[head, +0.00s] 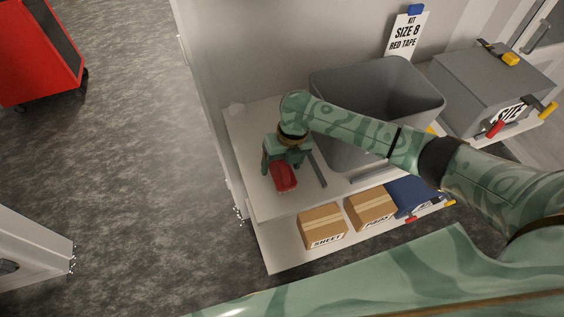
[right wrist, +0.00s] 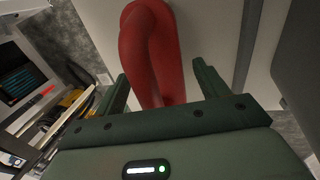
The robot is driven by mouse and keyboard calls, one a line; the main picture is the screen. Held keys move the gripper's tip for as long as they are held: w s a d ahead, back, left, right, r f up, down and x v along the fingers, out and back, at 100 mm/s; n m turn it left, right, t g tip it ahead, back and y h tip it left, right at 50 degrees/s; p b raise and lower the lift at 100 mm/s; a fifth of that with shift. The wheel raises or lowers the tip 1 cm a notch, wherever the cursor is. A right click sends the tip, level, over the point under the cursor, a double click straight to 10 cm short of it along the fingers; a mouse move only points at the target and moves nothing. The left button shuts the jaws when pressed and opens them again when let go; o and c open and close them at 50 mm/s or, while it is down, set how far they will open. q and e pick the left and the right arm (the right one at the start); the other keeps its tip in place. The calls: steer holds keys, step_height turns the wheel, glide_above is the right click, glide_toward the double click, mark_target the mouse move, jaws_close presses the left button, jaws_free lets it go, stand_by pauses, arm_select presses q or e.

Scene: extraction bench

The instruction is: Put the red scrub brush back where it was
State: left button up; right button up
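The red scrub brush (head: 284,178) is on the upper light shelf, near its left end, with my right gripper (head: 285,163) just over it. In the right wrist view the brush's curved red handle (right wrist: 148,48) runs between the two green fingers of my right gripper (right wrist: 162,85). The fingers are apart, with gaps on both sides of the handle, so the gripper is open around it. The gripper hides part of the brush in the head view. My left gripper is not in view.
A dark grey bar (head: 317,169) lies right of the brush. A large grey bin (head: 345,95) stands behind my right forearm, and a grey lidded box (head: 485,85) is farther right. Cardboard boxes (head: 323,224) sit on the lower shelf. A red cabinet (head: 38,55) stands far left.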

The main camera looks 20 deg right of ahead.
step_height(320, 180, up, 12)
steer(key=d+p, duration=0.2)
steer(key=shift+d+p, duration=0.15)
steer(key=shift+p, duration=0.25)
